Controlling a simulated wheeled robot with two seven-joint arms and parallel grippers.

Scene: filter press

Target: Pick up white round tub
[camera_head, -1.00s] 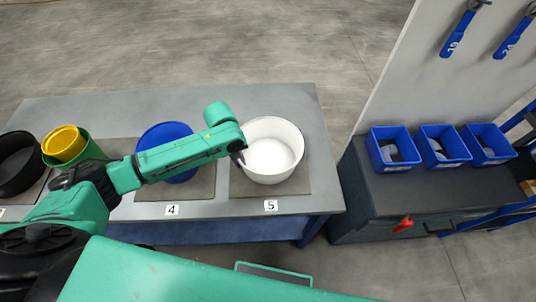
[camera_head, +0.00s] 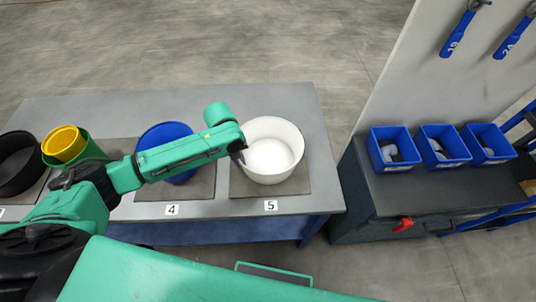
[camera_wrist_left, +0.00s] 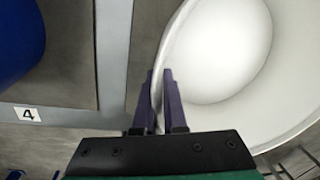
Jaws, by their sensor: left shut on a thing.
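The white round tub (camera_head: 271,153) stands upright on the grey mat marked 5 at the right end of the table. My left gripper (camera_head: 240,156) is at the tub's left rim. In the left wrist view the two fingers of my left gripper (camera_wrist_left: 159,98) are shut on the tub's wall, one finger on each side of it. The white tub (camera_wrist_left: 222,45) fills the right of that view, and its inside looks empty. My right gripper does not show.
A blue tub (camera_head: 166,138) stands left on mat 4, partly behind my left arm. Further left are a green tub (camera_head: 88,152) with a yellow one (camera_head: 64,143) in it and a black tub (camera_head: 18,165). Blue bins (camera_head: 393,149) stand on a dark cabinet (camera_head: 440,185) at right.

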